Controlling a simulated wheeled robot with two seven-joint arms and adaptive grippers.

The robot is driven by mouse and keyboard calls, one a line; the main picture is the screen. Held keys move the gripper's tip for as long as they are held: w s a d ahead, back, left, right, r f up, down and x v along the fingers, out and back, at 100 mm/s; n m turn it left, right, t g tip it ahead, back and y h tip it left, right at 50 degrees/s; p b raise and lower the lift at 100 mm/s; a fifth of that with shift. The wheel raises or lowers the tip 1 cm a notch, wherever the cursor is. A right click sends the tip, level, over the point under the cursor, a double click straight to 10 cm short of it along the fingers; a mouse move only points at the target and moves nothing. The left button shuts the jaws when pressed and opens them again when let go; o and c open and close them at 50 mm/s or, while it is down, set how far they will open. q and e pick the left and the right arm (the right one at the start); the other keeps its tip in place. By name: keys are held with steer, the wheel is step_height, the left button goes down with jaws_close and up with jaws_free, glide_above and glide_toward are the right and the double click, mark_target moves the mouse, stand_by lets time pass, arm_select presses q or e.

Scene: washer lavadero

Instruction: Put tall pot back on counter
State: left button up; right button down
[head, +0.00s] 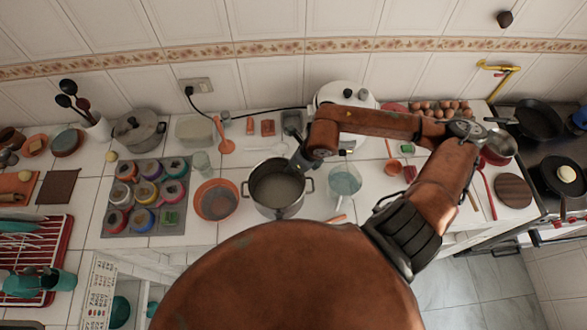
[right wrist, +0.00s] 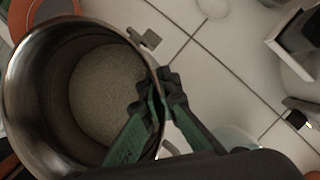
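The tall pot (head: 278,198) is a steel pot with two side handles, upright at the front middle of the counter (head: 240,235). I cannot tell whether its base touches the tiles. My right gripper (head: 300,162) is at the pot's back right rim. In the right wrist view, the pot (right wrist: 30,95) is open and looks empty. There the green fingers of my right gripper (right wrist: 165,85) straddle the rim, one inside and one outside, and close together on it. My left gripper is not in view.
An orange-rimmed bowl (head: 215,200) stands close left of the pot, and a glass bowl (head: 345,179) close right. A tray of colourful jars (head: 145,195) lies further left. A white cooker (head: 345,97) stands behind. The stove with pans (head: 540,119) is at the far right.

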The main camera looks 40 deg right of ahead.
steer(key=d+f, duration=0.1)
steer(key=f, duration=0.1)
steer(key=w+d+f+p, duration=0.1)
steer(key=f, duration=0.2)
steer(key=w+d+f+p, duration=0.1)
steer(key=f, duration=0.1)
steer(key=shift+w+f, duration=0.15)
steer(key=shift+f, duration=0.25)
steer(key=c, duration=2.6)
jaws_free()
steer(key=shift+c, duration=0.2)
steer(key=o, duration=0.5)
steer(key=shift+b+v, duration=0.6)
steer(key=shift+v, duration=5.4)
